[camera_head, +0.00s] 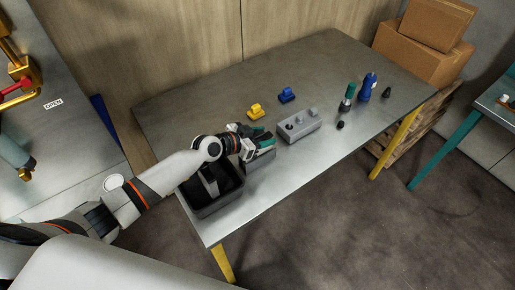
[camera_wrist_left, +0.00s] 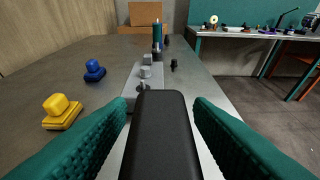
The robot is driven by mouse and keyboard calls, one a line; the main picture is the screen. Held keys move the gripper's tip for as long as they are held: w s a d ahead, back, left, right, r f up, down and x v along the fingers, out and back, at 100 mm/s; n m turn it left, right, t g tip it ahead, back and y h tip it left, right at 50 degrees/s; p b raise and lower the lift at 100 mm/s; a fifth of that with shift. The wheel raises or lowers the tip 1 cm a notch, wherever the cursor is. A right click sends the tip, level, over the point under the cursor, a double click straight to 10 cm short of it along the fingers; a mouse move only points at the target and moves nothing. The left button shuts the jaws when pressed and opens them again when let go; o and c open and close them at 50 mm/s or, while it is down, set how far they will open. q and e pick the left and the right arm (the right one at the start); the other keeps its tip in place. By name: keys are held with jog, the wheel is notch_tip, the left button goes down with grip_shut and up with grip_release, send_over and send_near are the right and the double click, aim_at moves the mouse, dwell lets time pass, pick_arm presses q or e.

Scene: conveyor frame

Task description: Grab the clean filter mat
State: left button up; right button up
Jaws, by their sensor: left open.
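My left gripper (camera_head: 262,139) is open above a small grey box (camera_head: 259,162) near the table's front edge. In the left wrist view its two green ribbed fingers (camera_wrist_left: 160,120) stand apart. A black, round-edged block (camera_wrist_left: 160,133) shows between them. I cannot tell whether this block is the clean filter mat or a part of my gripper. A dark bin (camera_head: 215,207) stands left of the grey box, with dark and grey pieces inside that I cannot identify. My right gripper is not in view.
On the metal table (camera_head: 200,105) are a yellow part (camera_head: 256,112), a blue part (camera_head: 287,96), a grey block with knobs (camera_head: 299,126), a green-topped bottle (camera_head: 347,98) and a blue bottle (camera_head: 367,88). Cardboard boxes (camera_head: 418,52) stand behind. The table's back left is clear.

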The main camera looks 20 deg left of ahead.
pick_arm(q)
grip_shut()
jog(key=shift+r, duration=0.1)
